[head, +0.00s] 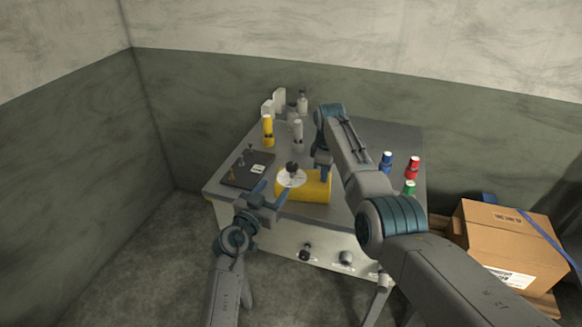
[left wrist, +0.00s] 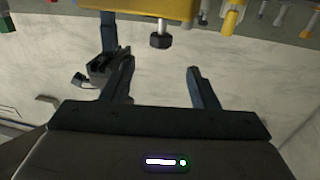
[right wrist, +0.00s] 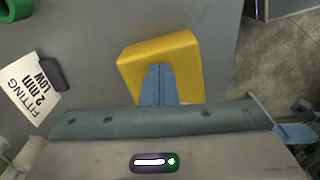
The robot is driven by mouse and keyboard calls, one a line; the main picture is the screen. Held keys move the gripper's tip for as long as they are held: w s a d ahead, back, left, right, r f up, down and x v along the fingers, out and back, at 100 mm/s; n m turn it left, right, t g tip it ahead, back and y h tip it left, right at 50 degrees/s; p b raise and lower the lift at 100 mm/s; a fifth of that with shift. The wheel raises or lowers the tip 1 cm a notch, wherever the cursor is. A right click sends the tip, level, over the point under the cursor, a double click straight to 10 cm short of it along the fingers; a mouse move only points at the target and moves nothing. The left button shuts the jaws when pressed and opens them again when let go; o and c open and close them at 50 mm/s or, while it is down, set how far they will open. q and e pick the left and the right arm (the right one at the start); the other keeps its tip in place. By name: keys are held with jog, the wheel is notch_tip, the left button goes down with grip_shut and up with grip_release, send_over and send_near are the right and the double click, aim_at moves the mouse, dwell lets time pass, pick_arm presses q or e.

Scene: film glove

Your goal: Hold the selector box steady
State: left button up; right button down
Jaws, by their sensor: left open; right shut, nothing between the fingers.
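The selector box is a yellow block (head: 318,188) near the table's front edge, with a white dial (head: 291,178) and a black knob (head: 292,167) on top. In the left wrist view the yellow box (left wrist: 135,8) shows upside down at the top, its knob (left wrist: 160,40) pointing down. My left gripper (head: 270,190) is open at the box's left end, its fingers apart and nothing between them. My right gripper (head: 321,172) is shut and empty over the box's right part. In the right wrist view its closed fingertips (right wrist: 158,68) overlap the yellow box (right wrist: 180,48); contact is unclear.
A dark tray (head: 240,174) with small pegs lies left of the box. A yellow cylinder (head: 267,130) and grey bottles stand behind. Blue (head: 386,161), red (head: 413,167) and green (head: 409,187) containers stand right. A cardboard box (head: 510,245) sits beyond the table's right side.

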aim_at(288, 170)
pick_arm(q)
jog(key=x, duration=1.2)
jog(key=shift+s, duration=0.1)
jog(key=c, duration=0.9)
jog(key=shift+c, duration=0.2)
jog(key=shift+a+h, duration=0.1)
jog(key=shift+h, duration=0.2)
jog(key=m+g+h, duration=0.2)
jog(key=h, duration=0.1)
jog(key=shift+m, duration=0.4)
jog(key=shift+m+g+h, duration=0.8)
jog(key=shift+g+h, duration=0.1)
jog(key=shift+h, duration=0.2)
